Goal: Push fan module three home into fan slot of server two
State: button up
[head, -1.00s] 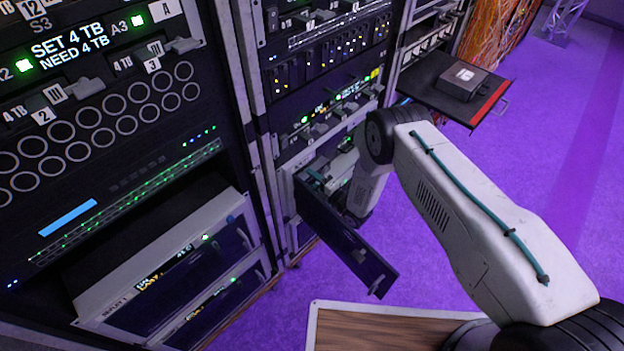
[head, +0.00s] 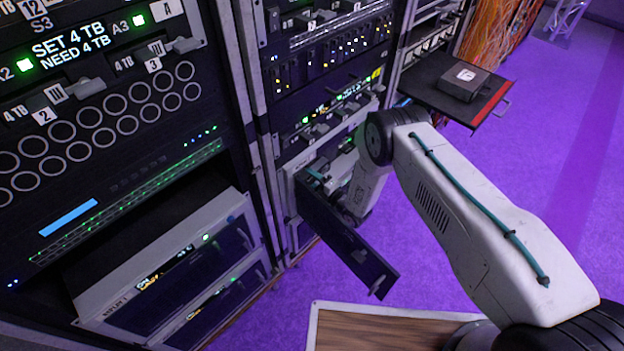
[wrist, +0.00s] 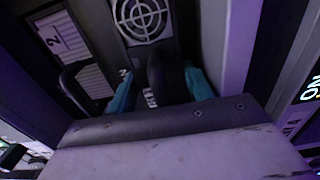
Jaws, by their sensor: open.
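A round fan grille (wrist: 142,16) shows at the top of the wrist view on a dark module face; no module number is readable there. My gripper (wrist: 160,92) is open just below the grille in that view, with teal pads on either side of a dark upright part. I cannot tell whether the pads touch anything. A pale plate marked 2 (wrist: 62,45) is left of the grille. In the head view, my wrist reaches into a low bay in the middle rack, behind its swung-out dark front panel (head: 345,238).
The swung-out panel juts into the aisle beside my arm. A tray (head: 425,82) holding a dark box (head: 465,83) sticks out farther back at the right. A wood-topped surface (head: 375,333) is at the front. Purple floor on the right is mostly clear.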

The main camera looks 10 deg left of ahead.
jog(key=shift+w+a+r, duration=0.1)
jog(key=shift+w+r, duration=0.05)
jog(key=shift+r, duration=0.2)
jog(key=shift+c, duration=0.2)
jog(key=shift+o, duration=0.4)
jog(key=shift+s+d, duration=0.3)
jog(key=shift+d, duration=0.1)
jog(key=shift+w+a, duration=0.1)
jog(key=shift+a, duration=0.05)
jog(key=shift+w+a+f, duration=0.1)
jog(key=shift+a, duration=0.05)
jog(key=v, duration=1.5)
jog(key=shift+f, duration=0.1)
